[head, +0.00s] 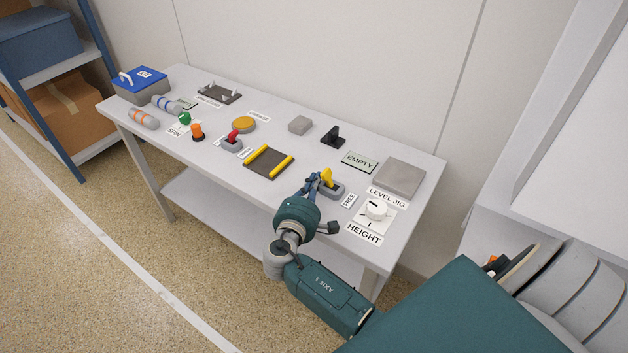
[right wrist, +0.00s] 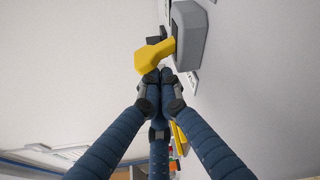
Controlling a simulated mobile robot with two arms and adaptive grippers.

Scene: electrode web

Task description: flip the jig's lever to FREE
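The jig's lever is a yellow handle (head: 326,176) on a small grey base (head: 335,191) near the table's front right. It leans toward the left end of the base, away from the FREE label (head: 349,200). The level jig's grey plate (head: 399,177) lies to its right, behind its label. My right gripper (head: 313,184) is at the lever's left side. In the right wrist view its blue fingers (right wrist: 160,76) are drawn together, with nothing seen between them. The yellow handle (right wrist: 152,57) is right at the fingertips; I cannot tell if they touch. My left gripper is out of view.
A white HEIGHT dial (head: 376,209) stands right of the lever. A dark pad with yellow bars (head: 269,163) lies left of it. A wall runs behind.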

